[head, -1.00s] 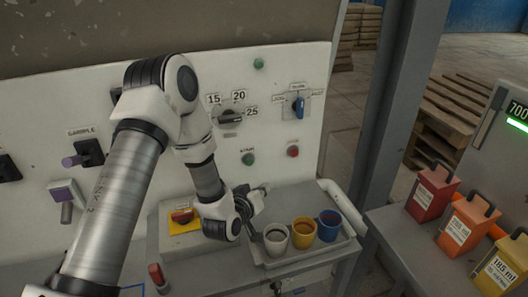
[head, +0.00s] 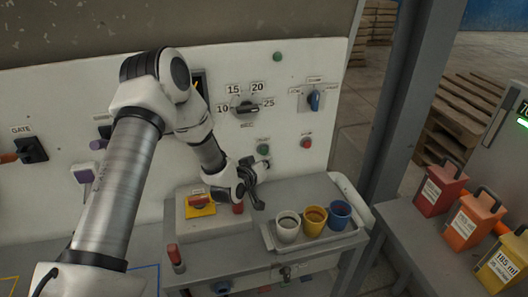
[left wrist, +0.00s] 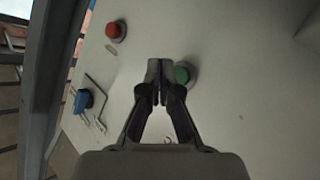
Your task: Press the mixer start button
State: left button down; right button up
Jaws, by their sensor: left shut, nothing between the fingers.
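The green start button (head: 263,149) is on the white panel, below the numbered dial, with a small label above it. It also shows in the left wrist view (left wrist: 182,75). My left gripper (head: 263,164) is shut and empty, just below the green button in the head view. In the left wrist view its closed fingertips (left wrist: 159,64) lie right beside the button, overlapping its edge in the picture. I cannot tell whether they touch it. A red button (head: 306,143) is to the right of the green one. My right gripper is not in view.
A numbered dial (head: 246,108) and a blue switch (head: 314,100) sit above the buttons. White, yellow and blue cups stand in a tray (head: 268,238) below. A red knob on a yellow plate (head: 200,210) is to the left. A grey post (head: 400,120) stands at right.

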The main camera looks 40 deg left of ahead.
aim_at(264, 151)
pick_arm(q)
jog(key=shift+w+a, duration=0.55)
dwell(1.0)
jog(key=shift+w+a, duration=0.3)
